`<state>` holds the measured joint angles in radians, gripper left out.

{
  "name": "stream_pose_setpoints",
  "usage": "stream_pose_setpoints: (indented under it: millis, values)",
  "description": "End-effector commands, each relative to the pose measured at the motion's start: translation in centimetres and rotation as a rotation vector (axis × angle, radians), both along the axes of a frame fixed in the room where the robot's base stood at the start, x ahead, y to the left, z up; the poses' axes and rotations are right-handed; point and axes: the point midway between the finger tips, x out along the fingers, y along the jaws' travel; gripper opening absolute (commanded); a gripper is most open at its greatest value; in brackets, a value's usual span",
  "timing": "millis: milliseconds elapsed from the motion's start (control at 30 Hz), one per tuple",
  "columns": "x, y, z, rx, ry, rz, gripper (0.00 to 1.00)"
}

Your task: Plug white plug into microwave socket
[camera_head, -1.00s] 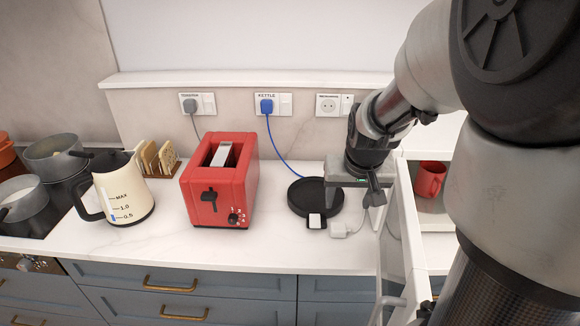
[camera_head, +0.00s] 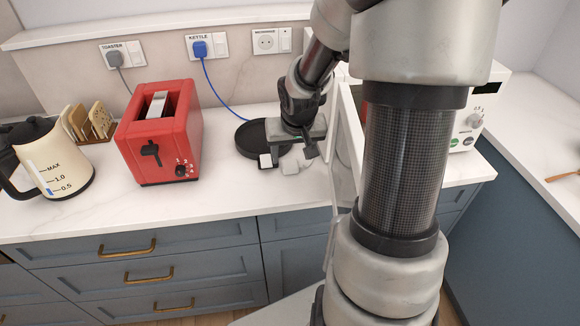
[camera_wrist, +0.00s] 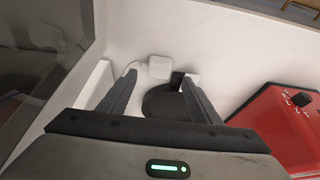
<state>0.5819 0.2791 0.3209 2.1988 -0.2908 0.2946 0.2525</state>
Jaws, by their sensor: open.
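The white plug (camera_head: 290,167) lies on the worktop in front of the round black kettle base, its white cord running off beside it. In the wrist view the plug (camera_wrist: 159,67) shows centred, near the ends of my fingers. My gripper (camera_head: 293,154) is low over the worktop beside the plug. In the wrist view my gripper (camera_wrist: 158,80) has its two fingers spread, with nothing held. The microwave socket (camera_head: 265,41) on the back wall, right of the kettle socket, is empty. The plug's pins cannot be made out.
The black kettle base (camera_head: 250,141) lies under and left of my gripper, a small white block (camera_head: 265,161) at its front. The red toaster (camera_head: 160,135) stands left. The microwave (camera_head: 470,118) is right, its open door (camera_head: 346,125) close beside my gripper. The kettle (camera_head: 48,165) stands far left.

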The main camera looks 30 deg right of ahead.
Motion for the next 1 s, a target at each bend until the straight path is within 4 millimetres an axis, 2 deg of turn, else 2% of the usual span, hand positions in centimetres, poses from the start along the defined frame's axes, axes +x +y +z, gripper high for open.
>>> stream_pose_setpoints:
  millis: [333,767,1000]
  values:
    - [1.9,-0.6,-4.3,0.001,0.002,0.001,0.58]
    - [2.2,-0.7,-4.6,0.000,0.000,0.000,0.58]
    - [2.2,-0.7,-4.6,0.000,0.000,0.000,0.19]
